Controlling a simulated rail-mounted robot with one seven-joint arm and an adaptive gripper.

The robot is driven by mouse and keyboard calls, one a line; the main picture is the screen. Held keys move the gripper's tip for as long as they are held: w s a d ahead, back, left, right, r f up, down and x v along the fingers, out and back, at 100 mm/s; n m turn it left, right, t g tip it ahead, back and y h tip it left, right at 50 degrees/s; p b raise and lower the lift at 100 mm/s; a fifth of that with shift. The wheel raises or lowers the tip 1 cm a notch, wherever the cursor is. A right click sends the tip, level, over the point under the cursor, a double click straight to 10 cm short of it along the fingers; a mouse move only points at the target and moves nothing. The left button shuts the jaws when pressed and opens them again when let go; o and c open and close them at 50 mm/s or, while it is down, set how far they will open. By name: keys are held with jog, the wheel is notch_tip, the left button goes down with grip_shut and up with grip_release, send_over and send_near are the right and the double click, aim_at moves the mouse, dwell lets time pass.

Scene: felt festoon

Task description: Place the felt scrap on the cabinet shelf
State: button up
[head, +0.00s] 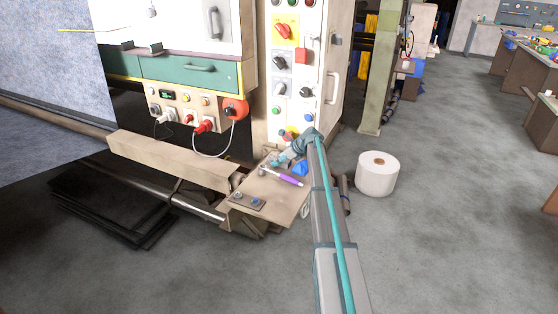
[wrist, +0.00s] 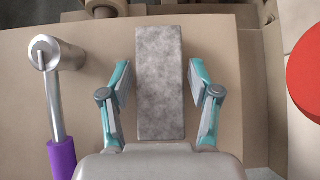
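The felt scrap (wrist: 160,100) is a grey, mottled rectangular strip in the middle of the wrist view, lying on a tan surface. My gripper (wrist: 160,74) is open, with one finger on each side of the strip and a narrow gap at each side. In the head view my gripper (head: 284,158) is low over the tan platform, and I cannot make out the scrap there. A white cabinet (head: 180,25) with a green drawer (head: 190,68) stands at the upper left. I cannot clearly tell which part is its shelf.
A white roll (head: 377,176) stands on open floor at right.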

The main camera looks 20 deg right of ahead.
dwell(0.3)
jog(key=shift+r, duration=0.2)
jog(key=b+v, duration=0.1)
jog(key=v, duration=1)
jog(key=shift+s+d+r+b, duration=0.15)
jog(key=shift+s+r+b, duration=0.1)
jog(key=shift+r+b, duration=0.05)
